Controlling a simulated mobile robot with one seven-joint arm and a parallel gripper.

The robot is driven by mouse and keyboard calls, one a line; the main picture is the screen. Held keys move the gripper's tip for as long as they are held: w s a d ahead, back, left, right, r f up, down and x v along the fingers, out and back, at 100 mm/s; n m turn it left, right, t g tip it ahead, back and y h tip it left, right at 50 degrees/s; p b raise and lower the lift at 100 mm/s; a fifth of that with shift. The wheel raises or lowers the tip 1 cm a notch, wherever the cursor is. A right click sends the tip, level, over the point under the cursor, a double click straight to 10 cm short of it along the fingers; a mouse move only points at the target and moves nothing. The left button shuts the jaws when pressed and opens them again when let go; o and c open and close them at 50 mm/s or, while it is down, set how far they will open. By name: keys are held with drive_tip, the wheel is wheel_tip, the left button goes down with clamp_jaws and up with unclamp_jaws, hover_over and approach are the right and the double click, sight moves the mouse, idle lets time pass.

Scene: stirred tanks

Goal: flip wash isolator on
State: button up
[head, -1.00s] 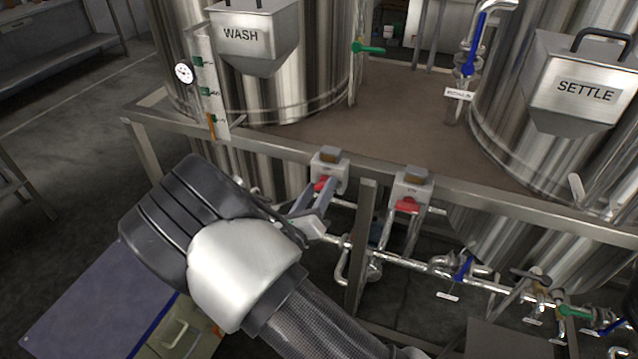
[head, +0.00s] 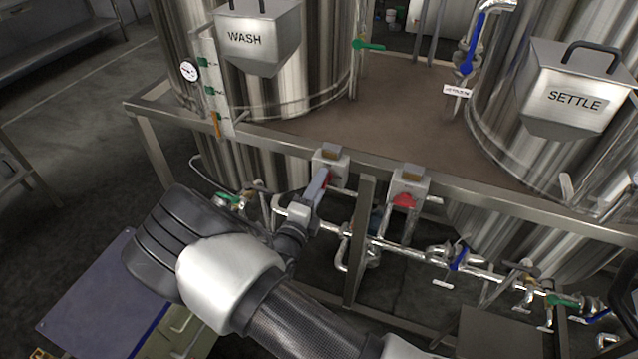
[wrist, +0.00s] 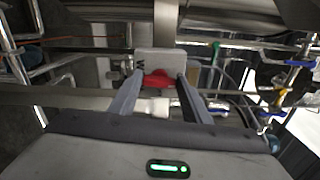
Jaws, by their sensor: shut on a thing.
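The wash isolator is a small grey box (head: 331,166) on the frame rail below the WASH tank (head: 245,40). Its red handle (head: 327,180) shows only in part in the head view, behind my fingers. My gripper (head: 319,187) reaches up to it from the lower left. In the wrist view the red handle (wrist: 158,80) lies between my two fingertips, in front of the grey box (wrist: 160,62). My gripper is shut on this handle. The exact angle of the handle is hard to tell.
A second grey box (head: 411,181) with a red handle (head: 403,200) sits to the right on the same rail, below the SETTLE tank (head: 574,98) side. A frame post (head: 360,240) stands between them. Pipes with blue and green valves run below.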

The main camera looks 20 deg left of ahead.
drive_tip(key=shift+n, duration=0.7)
drive_tip(key=o, duration=1)
drive_tip(key=shift+o, duration=0.2)
drive_tip(key=s+a+b, duration=0.1)
drive_tip(key=s, duration=1.6)
drive_tip(key=shift+s+a, duration=0.2)
